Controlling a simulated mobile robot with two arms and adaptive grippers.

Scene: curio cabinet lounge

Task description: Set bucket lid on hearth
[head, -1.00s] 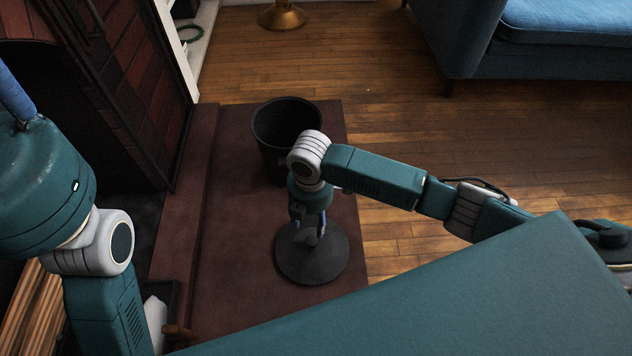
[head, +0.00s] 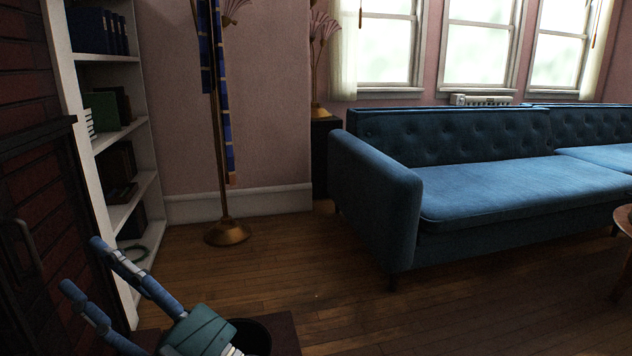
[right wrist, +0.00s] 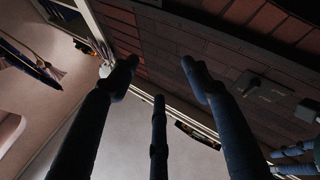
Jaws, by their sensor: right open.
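My right gripper (head: 80,262) is raised at the lower left of the head view, with blue fingers spread and pointing up and left. In the right wrist view its fingers (right wrist: 160,75) are apart with nothing between them. The black bucket (head: 257,338) shows at the bottom of the head view, partly hidden by my gripper's teal palm. A corner of the dark red hearth (head: 286,332) shows beside it. The bucket lid is in neither current view. Bluish finger-like parts at the right wrist view's right edge may be my left gripper's; their state is unclear.
The dark brick fireplace (head: 35,190) and white bookcase (head: 148,215) stand at the left, close to my right gripper. A blue sofa (head: 375,205) fills the right. The wooden floor (head: 310,270) between is clear.

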